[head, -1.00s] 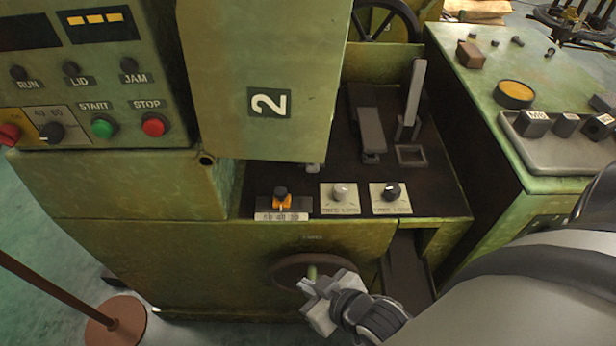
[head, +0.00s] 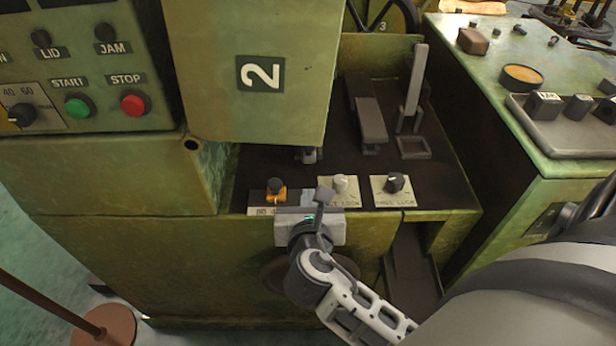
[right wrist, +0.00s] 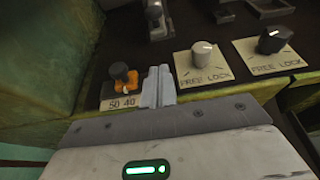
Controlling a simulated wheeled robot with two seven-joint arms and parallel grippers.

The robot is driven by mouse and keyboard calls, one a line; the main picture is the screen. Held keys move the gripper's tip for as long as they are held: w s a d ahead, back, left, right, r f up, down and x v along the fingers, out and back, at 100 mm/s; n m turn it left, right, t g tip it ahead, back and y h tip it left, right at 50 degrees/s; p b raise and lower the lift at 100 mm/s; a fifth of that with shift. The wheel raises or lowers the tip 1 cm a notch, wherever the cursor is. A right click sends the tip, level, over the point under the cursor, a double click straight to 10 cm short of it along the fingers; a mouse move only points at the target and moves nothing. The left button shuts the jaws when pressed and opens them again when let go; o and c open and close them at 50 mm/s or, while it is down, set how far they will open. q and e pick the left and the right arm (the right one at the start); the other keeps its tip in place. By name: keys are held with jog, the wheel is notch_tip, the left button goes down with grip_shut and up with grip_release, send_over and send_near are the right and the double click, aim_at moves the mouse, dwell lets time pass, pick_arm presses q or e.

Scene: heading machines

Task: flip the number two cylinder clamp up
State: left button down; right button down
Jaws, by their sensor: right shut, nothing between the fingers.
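The green machine carries a "2" label (head: 262,73) on its hanging panel. In the dark recess to the right, one grey lever (head: 370,122) lies low and slanted; another grey lever (head: 414,82) stands upright behind a square frame. A small grey fitting (head: 309,155) is partly hidden under the panel. No label shows which part is the number two cylinder clamp. My right gripper (head: 319,197) is shut and empty at the recess's front edge. In the right wrist view its fingers (right wrist: 158,86) are between an orange-based knob and a FREE LOCK knob. My left gripper is out of view.
The orange-based black knob (head: 276,188), a pale FREE/LOCK knob (head: 341,184) and a black one (head: 395,183) line the front ledge. A handwheel (head: 275,277) is below, partly hidden by my arm. START and STOP buttons (head: 135,103) are left. Open space lies above the ledge.

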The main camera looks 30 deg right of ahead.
jog(key=shift+w, duration=0.1)
jog(key=shift+w+d+f, duration=0.15)
jog(key=shift+w+d, duration=0.05)
jog(key=shift+w, duration=0.1)
jog(key=x, duration=0.9)
